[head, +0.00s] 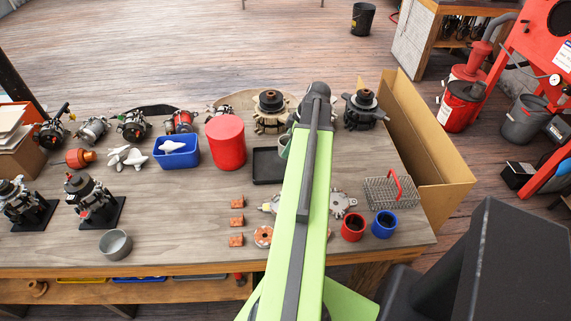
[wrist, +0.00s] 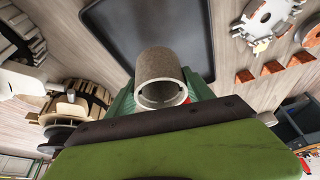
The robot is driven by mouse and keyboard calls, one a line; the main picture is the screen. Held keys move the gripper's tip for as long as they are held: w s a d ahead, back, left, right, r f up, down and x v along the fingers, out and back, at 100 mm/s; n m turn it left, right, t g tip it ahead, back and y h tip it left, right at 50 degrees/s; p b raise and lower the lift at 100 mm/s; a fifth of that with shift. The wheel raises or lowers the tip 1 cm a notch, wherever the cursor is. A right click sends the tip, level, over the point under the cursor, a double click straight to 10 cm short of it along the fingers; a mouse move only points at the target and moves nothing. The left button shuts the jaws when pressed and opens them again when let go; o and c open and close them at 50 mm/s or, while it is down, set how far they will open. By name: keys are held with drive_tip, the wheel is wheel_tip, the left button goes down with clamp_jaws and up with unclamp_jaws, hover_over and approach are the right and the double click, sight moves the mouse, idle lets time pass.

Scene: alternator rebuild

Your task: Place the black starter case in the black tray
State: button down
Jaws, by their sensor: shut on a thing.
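My gripper (wrist: 162,98) is shut on a grey hollow cylinder (wrist: 160,68), likely the starter case, though it looks grey rather than black. The cylinder's open end faces the wrist camera, with green fingers on both sides. In the wrist view the black tray (wrist: 195,30) lies beyond the cylinder, which overlaps it in the picture; the height between them is unclear. In the head view the black tray (head: 266,168) sits mid-table, left of my arm, and looks empty where visible.
A red canister (head: 225,143) stands left of the tray, with a blue bin (head: 177,151) beyond it. Alternator parts (head: 270,111) stand behind. Small copper-coloured blocks (head: 237,220) lie in front. Another grey cup (head: 115,244) stands front left. A wire basket (head: 389,192) is at right.

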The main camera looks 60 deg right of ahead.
drive_tip(key=shift+w+a+f, duration=0.1)
drive_tip(key=shift+a+f, duration=0.2)
drive_tip(key=shift+a, duration=0.2)
drive_tip(key=shift+w+a+f, duration=0.1)
drive_tip(key=shift+a+f, duration=0.15)
drive_tip(key=shift+a, duration=0.25)
wheel_tip(320, 180, down, 4)
drive_tip(key=b, duration=0.4)
drive_tip(key=shift+f+b, duration=0.2)
drive_tip(key=shift+b, duration=0.2)
drive_tip(key=shift+r, duration=0.2)
drive_tip(key=shift+f, duration=0.2)
drive_tip(key=shift+c, duration=2)
unclamp_jaws()
drive_tip(key=shift+r, duration=0.1)
drive_tip(key=shift+s+d+r+p, duration=0.1)
drive_tip(key=shift+r+p, duration=0.45)
drive_tip(key=shift+p, duration=0.1)
drive_tip(key=p+v, duration=1)
drive_tip(key=v, duration=0.1)
